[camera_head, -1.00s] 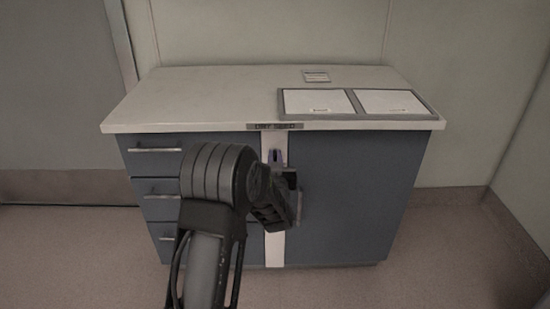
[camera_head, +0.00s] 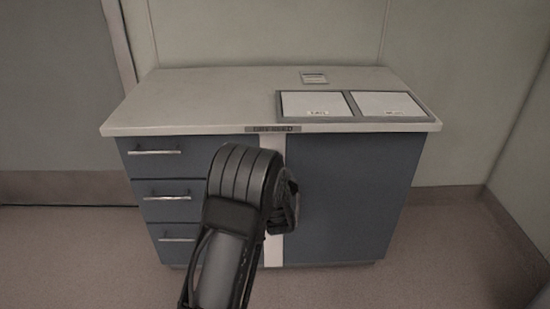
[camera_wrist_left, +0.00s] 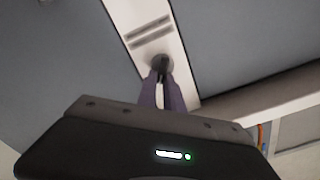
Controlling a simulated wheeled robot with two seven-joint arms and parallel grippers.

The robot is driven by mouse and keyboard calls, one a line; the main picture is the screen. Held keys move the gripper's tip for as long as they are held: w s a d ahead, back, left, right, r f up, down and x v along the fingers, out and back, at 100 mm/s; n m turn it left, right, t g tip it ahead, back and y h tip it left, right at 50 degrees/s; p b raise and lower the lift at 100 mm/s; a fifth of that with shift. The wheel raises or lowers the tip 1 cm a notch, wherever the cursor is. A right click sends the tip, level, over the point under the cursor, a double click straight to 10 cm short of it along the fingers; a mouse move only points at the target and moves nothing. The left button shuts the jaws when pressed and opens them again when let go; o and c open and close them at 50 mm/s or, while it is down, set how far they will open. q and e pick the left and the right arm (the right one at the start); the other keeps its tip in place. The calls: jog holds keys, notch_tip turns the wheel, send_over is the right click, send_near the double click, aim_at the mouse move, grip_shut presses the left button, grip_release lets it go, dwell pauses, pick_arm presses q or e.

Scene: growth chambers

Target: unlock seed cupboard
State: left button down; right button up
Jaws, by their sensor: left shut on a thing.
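The seed cupboard (camera_head: 350,190) is a blue-grey cabinet with a plain door at right and a pale vertical strip (camera_head: 273,250) beside it. A label (camera_head: 273,128), apparently "DRY SEED", sits above the strip. My left gripper (camera_wrist_left: 163,88) has purple fingers closed on a small dark piece (camera_wrist_left: 163,68), apparently a key. Its tip meets the round lock (camera_wrist_left: 157,60) on the strip; I cannot tell how deep it is. In the head view my left arm hides the lock, fingers and door handle. My right gripper is not in view.
Three drawers with bar handles (camera_head: 167,196) are left of the strip. The pale worktop (camera_head: 190,95) overhangs the front and carries a framed pair of white panels (camera_head: 350,118) and a small plate (camera_head: 313,78). The floor (camera_head: 430,260) at right is clear.

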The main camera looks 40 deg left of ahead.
pick_arm(q)
jog(key=m+p, duration=0.1)
jog(key=m, duration=0.2)
jog(key=f+m+p, duration=0.1)
jog(key=m, duration=0.3)
jog(key=m+p, duration=0.1)
jog(key=m, duration=0.2)
jog(key=shift+w+d+f+m, duration=0.15)
jog(key=shift+w+d+m, duration=0.05)
jog(key=shift+d+m, duration=0.1)
dwell(0.4)
jog(key=c, duration=1.5)
grip_release()
jog(key=p+v, duration=0.1)
jog(key=v, duration=0.6)
jog(key=shift+s+d, duration=0.25)
jog(key=shift+s, duration=0.05)
